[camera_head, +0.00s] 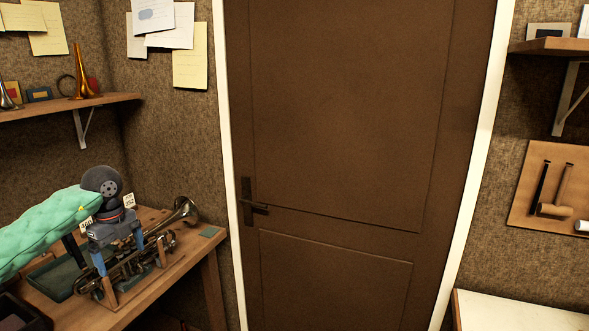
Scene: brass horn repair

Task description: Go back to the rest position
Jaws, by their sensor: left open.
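My left arm comes in from the left in a green padded sleeve. My left gripper (118,254) points down over the workbench (203,247) with its blue fingers apart, so it is open. A dull brass horn (184,210) lies on the bench at the gripper, its bell pointing up to the right. A small wooden stand (162,251) is at its right part. The gripper hides part of the horn's tubing, and I cannot tell whether the fingers touch it. My right gripper is not in view.
A closed brown door (340,130) fills the middle. A wall shelf (60,106) holds a small upright horn (82,75). A dark green tray (57,278) lies beside the gripper. A tool board (552,185) and a pale worktop (515,315) are at the right.

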